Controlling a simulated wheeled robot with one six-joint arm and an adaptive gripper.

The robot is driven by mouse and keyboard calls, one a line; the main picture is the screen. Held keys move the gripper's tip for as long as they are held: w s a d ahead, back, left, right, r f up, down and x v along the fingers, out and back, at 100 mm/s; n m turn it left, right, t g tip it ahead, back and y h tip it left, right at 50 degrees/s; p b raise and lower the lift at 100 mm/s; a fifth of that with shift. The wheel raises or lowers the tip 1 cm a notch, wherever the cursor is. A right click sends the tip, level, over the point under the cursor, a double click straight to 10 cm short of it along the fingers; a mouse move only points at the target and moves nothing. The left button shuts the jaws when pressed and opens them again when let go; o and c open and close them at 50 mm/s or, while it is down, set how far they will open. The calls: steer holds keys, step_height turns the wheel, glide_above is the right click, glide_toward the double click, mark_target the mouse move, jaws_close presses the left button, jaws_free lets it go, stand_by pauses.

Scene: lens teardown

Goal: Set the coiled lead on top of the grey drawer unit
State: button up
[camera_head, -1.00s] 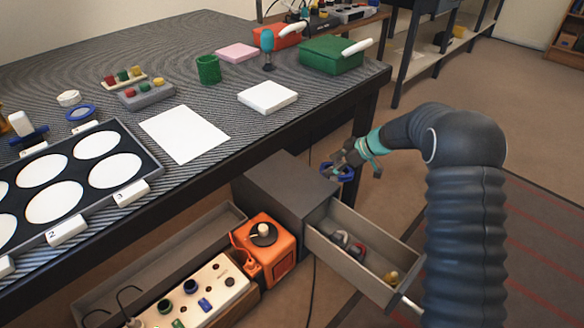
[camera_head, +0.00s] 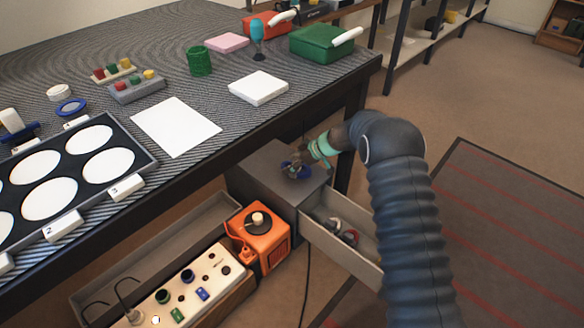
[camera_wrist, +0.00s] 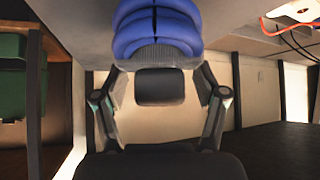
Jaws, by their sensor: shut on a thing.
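The coiled lead (camera_wrist: 157,28) is a bundle of blue loops and fills the top middle of the wrist view. My gripper (camera_wrist: 157,68) is shut on it. In the head view my gripper (camera_head: 298,164) is over the top of the grey drawer unit (camera_head: 262,163), with the blue coil (camera_head: 297,172) at its fingertips. The coil is at or just above that top; I cannot tell whether it touches. The unit's drawer (camera_head: 325,236) is pulled open, and my arm hides its right end.
The workbench (camera_head: 228,133) edge runs above and left of the unit. An orange device (camera_head: 262,238) and a white panel with sockets (camera_head: 195,285) stand at the unit's left on the floor. Red and dark items (camera_head: 342,230) lie in the open drawer. Floor at the right is clear.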

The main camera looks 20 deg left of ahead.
steer(key=shift+f, duration=1.15)
steer(key=shift+f, duration=0.15)
steer(key=o, duration=1.3)
steer(key=shift+o, duration=0.2)
